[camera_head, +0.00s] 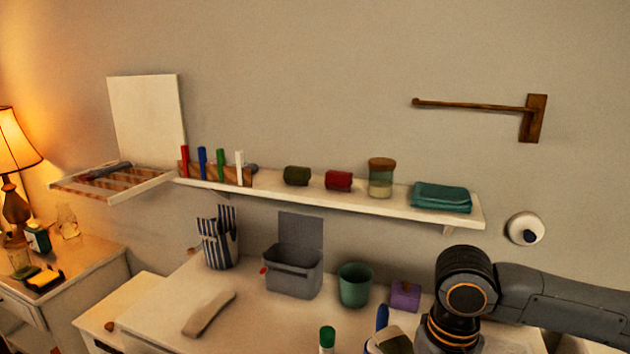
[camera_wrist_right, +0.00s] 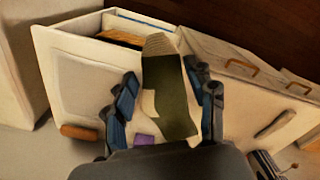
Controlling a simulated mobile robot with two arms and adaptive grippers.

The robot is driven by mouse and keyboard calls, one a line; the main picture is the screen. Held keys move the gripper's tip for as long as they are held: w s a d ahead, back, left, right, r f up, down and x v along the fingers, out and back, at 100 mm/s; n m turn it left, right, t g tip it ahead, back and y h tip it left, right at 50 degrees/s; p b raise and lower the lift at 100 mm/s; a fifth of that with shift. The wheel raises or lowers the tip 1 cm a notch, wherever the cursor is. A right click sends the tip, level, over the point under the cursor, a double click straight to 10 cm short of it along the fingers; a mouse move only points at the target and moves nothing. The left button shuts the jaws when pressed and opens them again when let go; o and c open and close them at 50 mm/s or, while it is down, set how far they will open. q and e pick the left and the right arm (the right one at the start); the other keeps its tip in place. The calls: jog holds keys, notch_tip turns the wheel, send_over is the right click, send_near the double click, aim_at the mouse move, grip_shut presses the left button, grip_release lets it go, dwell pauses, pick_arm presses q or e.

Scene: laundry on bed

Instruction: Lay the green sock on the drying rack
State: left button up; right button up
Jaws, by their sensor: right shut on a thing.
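My right gripper (camera_wrist_right: 160,78) is shut on the green sock (camera_wrist_right: 176,103), which is dark green with pale patches and lies between the blue-padded fingers. In the head view the right gripper (camera_head: 382,322) is at the bottom edge, mostly cut off, above the white furniture top; a pale and green bit of the sock (camera_head: 396,340) shows there. The drying rack (camera_head: 115,185) seems to be the white-framed shelf with wooden slats, folded out from the wall at the left. A dark, elongated item lies on its slats. The gripper is far right of the rack and lower. My left gripper is out of view.
A wall shelf (camera_head: 335,198) holds pens, a green roll, a red roll, a jar and a folded teal cloth. Below stand a striped holder (camera_head: 218,240), a grey bin (camera_head: 293,272), a green cup (camera_head: 355,285) and a purple box (camera_head: 405,295). A lamp (camera_head: 14,165) stands far left.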

jog(key=shift+s+d+m, duration=0.45)
jog(key=shift+d+m, duration=0.15)
jog(key=shift+m, duration=0.5)
jog(key=shift+s+d+f, duration=0.1)
jog(key=shift+s+f, duration=0.1)
jog(key=s+f, duration=0.4)
jog(key=f, duration=0.1)
jog(key=shift+m, duration=0.3)
jog(key=shift+r, duration=0.1)
